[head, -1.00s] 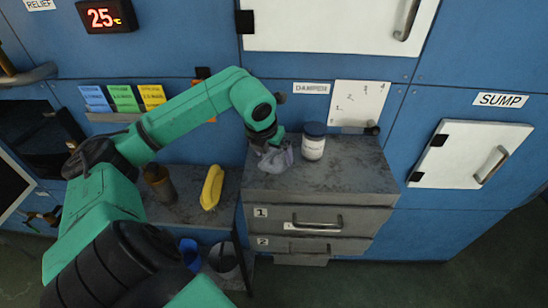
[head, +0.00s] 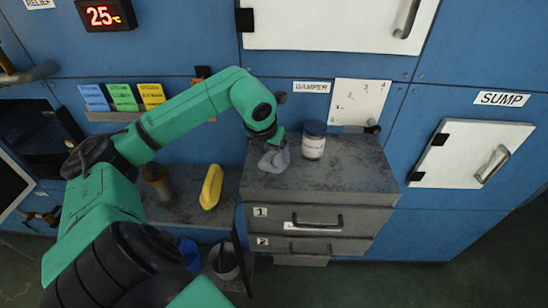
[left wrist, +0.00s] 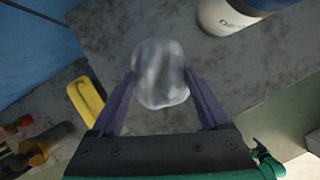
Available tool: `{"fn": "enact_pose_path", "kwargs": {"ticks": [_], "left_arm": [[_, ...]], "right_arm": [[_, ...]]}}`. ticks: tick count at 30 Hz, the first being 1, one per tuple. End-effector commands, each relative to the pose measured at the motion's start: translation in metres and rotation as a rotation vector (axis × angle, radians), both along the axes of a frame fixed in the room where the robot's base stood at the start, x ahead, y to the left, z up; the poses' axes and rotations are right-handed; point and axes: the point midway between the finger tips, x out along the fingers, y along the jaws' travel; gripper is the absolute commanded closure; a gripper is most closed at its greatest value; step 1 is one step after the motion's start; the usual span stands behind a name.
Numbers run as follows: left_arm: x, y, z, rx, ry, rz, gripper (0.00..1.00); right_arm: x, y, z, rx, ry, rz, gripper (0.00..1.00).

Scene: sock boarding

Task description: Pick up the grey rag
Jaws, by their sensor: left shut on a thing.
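The grey rag (head: 274,158) is a crumpled lump at the left of the grey drawer cabinet's top. It also shows in the left wrist view (left wrist: 160,72), between the two purple fingers. My left gripper (head: 272,146) reaches down over the cabinet top and is shut on the rag. In the left wrist view the left gripper (left wrist: 162,98) has a finger against each side of the rag. I cannot tell whether the rag still touches the cabinet top. My right gripper is not in view.
A white jar with a dark blue lid (head: 314,140) stands close to the right of the rag on the cabinet (head: 350,175). A yellow object (head: 211,187) lies on the lower shelf at left, beside a brown cylinder (head: 158,184). The cabinet top's right side is clear.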

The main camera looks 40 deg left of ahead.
Motion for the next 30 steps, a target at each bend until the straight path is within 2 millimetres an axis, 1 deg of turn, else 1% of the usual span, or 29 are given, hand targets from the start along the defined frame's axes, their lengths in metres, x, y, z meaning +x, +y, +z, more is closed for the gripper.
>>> {"fn": "enact_pose_path", "kwargs": {"ticks": [5,8,11,14,16,21,24,26,27,30], "left_arm": [[0.000,0.000,0.002,0.000,0.000,0.000,0.76],[0.000,0.000,0.008,0.000,0.001,0.000,0.76],[0.001,0.000,0.020,0.000,-0.006,0.001,0.76],[0.002,0.000,0.049,-0.002,-0.012,0.000,0.76],[0.002,0.000,0.076,-0.002,-0.013,0.000,0.76],[0.001,-0.001,0.138,-0.004,-0.009,-0.001,0.76],[0.001,-0.001,0.168,-0.002,-0.006,-0.002,0.76],[0.000,0.000,0.182,-0.002,-0.004,0.000,0.76],[0.000,0.000,0.192,0.001,-0.002,0.000,0.76],[0.000,0.000,0.204,0.000,0.000,0.000,0.76]], "right_arm": [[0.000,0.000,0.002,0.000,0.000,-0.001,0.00],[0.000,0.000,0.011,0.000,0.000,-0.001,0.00],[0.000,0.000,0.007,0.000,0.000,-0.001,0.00],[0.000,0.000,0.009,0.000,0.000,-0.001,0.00],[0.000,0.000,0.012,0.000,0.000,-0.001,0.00],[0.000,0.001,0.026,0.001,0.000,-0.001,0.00],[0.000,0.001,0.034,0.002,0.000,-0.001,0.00],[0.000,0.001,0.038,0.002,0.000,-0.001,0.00],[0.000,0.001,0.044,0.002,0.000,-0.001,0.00],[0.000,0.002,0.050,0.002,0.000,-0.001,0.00]]}}
